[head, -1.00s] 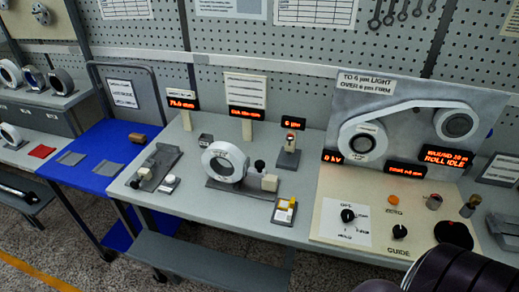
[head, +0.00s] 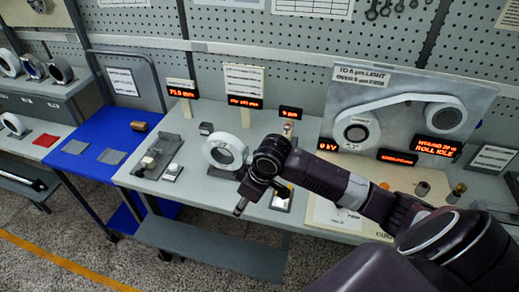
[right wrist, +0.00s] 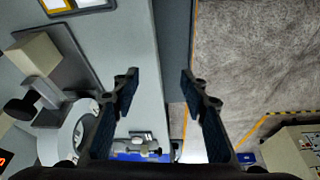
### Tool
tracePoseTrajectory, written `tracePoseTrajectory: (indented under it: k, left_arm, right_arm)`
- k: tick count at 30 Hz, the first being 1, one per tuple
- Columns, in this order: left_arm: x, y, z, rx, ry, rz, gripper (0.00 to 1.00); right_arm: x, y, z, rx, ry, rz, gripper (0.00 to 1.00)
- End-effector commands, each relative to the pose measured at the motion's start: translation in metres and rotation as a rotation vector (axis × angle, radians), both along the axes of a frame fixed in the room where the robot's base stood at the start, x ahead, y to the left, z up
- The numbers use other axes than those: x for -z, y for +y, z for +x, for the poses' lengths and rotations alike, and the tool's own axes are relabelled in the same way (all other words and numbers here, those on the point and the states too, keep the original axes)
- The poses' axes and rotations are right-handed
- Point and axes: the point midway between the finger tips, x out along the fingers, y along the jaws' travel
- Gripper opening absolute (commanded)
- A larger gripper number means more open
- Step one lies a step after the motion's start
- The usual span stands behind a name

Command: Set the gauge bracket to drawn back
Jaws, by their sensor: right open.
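I cannot tell for sure which fixture is the gauge bracket. A white ring (head: 225,152) stands upright on the bench; it also shows in the right wrist view (right wrist: 72,132). Beside it there, a cream block (right wrist: 36,58) and a black knob (right wrist: 20,106) sit on a dark mount. My right arm hides these in the head view. A grey slide fixture (head: 160,152) with a black knob (head: 139,172) stands left of the ring. My right gripper (head: 240,208) is open and empty near the bench's front edge, also in the right wrist view (right wrist: 160,80). My left gripper is not in view.
A grey shelf (head: 205,248) juts out below the bench front. A blue table (head: 85,140) stands at left.

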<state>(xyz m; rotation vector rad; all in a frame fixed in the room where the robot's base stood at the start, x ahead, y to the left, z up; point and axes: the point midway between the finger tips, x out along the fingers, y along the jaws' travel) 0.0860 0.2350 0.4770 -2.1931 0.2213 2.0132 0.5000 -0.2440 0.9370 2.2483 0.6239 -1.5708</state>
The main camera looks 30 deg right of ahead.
Motion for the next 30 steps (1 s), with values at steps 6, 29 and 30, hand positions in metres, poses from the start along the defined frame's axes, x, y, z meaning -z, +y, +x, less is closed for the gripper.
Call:
tracePoseTrajectory:
  k: [6, 29, 30]
  left_arm:
    - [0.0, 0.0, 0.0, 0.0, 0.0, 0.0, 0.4]
    - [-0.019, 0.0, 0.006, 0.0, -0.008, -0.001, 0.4]
    - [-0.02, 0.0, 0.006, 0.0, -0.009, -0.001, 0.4]
  right_arm:
    - [-0.065, -0.086, 0.059, 0.118, -0.012, -0.01, 0.41]
    - [-0.068, -0.138, 0.106, 0.24, -0.032, 0.036, 0.41]
    - [-0.063, -0.137, 0.108, 0.24, -0.032, 0.036, 0.41]
